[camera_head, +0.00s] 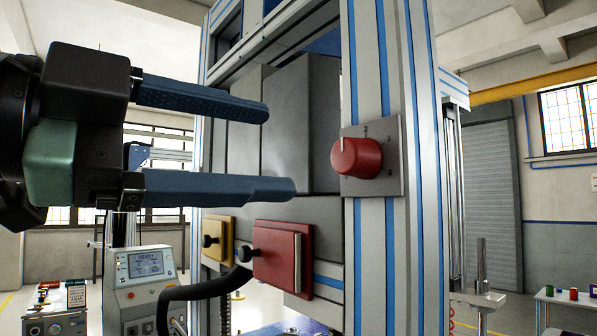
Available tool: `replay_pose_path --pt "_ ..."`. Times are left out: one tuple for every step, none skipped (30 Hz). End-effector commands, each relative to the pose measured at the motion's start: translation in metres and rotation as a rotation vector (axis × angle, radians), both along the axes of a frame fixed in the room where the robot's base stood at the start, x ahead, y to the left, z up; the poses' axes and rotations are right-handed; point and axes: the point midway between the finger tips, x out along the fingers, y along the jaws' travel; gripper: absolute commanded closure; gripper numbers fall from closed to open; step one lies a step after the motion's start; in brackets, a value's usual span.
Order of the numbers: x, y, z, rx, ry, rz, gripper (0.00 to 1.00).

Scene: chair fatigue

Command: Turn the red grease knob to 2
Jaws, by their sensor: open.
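The red grease knob (357,157) sits on a square grey plate (394,160) fixed to the upright post of the machine frame, right of centre. Small numbers are printed on the plate around the knob, too small to read surely. My gripper (281,150) comes in from the left with two blue fingers, one above the other. It is open and empty. The fingertips point right towards the knob, and in the picture they end to its left, apart from it.
The frame post (374,262) with blue stripes stands upright beside the knob. Below are a red block (274,262) and a yellow block (218,239), each with a black knob. A control box with a screen (146,263) stands lower left. A side table with small coloured items (566,300) is at far right.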

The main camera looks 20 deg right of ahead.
Motion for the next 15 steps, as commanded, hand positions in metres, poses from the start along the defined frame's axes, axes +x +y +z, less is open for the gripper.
replay_pose_path --pt "-0.004 0.009 -0.002 -0.001 -0.002 0.001 0.23" --pt "-0.005 0.013 -0.001 -0.001 -0.002 0.001 0.23" --pt "-0.007 0.018 -0.001 0.000 -0.001 0.001 0.23" --pt "-0.008 0.022 -0.001 0.000 0.000 0.001 0.23" --pt "-0.009 0.024 -0.001 -0.001 0.000 0.001 0.23" --pt "-0.010 0.027 -0.001 0.000 -0.001 -0.001 0.23" --pt "-0.011 0.029 0.000 0.000 -0.001 -0.001 0.23" --pt "-0.012 0.031 0.000 0.001 -0.001 -0.001 0.23" --pt "-0.012 0.032 0.000 0.001 -0.001 -0.001 0.23" --pt "-0.013 0.033 0.000 0.001 -0.001 -0.001 0.23" --pt "-0.013 0.033 0.000 0.001 -0.001 -0.001 0.23" --pt "-0.013 0.033 0.000 0.001 -0.001 -0.001 0.23" --pt "-0.013 0.033 0.000 0.001 -0.001 -0.001 0.23" --pt "-0.013 0.033 0.000 0.001 -0.001 -0.001 0.23" --pt "-0.013 0.033 0.001 0.001 -0.001 -0.001 0.23"
